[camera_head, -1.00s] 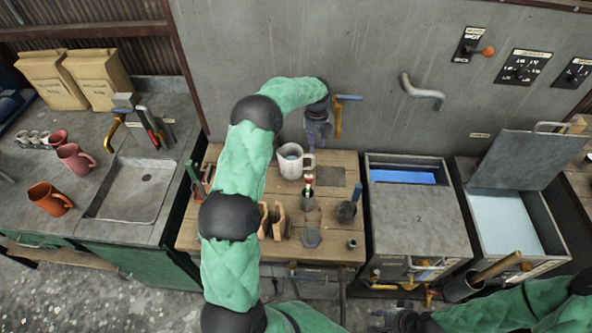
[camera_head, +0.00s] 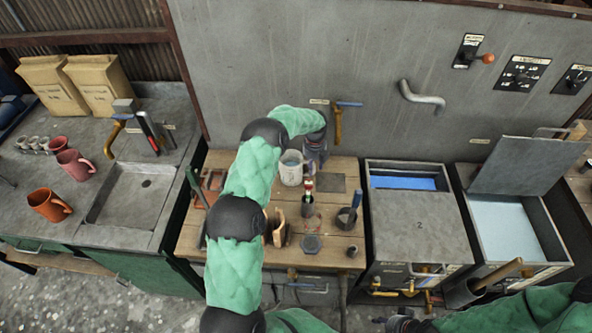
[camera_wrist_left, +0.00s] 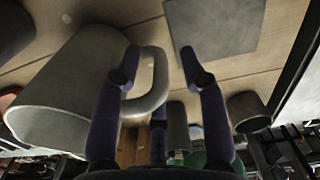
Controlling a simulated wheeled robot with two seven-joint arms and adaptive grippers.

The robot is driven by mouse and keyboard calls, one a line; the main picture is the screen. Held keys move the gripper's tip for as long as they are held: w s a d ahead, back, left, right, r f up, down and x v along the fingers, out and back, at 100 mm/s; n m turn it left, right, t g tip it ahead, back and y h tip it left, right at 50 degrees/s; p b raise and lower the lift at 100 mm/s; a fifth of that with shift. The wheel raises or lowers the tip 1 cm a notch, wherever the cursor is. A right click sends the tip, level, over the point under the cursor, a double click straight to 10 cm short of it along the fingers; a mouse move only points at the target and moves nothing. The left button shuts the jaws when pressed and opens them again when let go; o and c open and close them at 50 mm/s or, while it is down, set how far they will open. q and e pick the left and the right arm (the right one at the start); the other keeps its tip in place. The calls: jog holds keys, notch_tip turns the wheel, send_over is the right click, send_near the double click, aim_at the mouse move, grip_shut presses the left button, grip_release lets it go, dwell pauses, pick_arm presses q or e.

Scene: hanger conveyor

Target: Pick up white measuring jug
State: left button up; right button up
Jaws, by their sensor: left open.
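The white measuring jug (camera_head: 291,170) stands upright on the wooden worktop, near the back. My left gripper (camera_head: 316,160) is at the jug's right side and hides its handle in the head view. In the left wrist view, the jug (camera_wrist_left: 62,100) fills the left side. The fingers of the left gripper (camera_wrist_left: 160,58) are open, with part of the jug's handle showing between them; I cannot tell whether they touch it. My right gripper (camera_head: 400,322) shows only partly at the bottom edge, and its jaws are unclear.
A bottle (camera_head: 308,190) and a dark cup with a tool (camera_head: 346,218) stand just in front of the jug. A grey square plate (camera_head: 331,183) lies to its right. A lidded tank (camera_head: 418,225) stands to the right.

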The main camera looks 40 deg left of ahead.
pick_arm(q)
jog(key=shift+f, duration=0.3)
grip_shut()
jog(key=shift+r, duration=0.15)
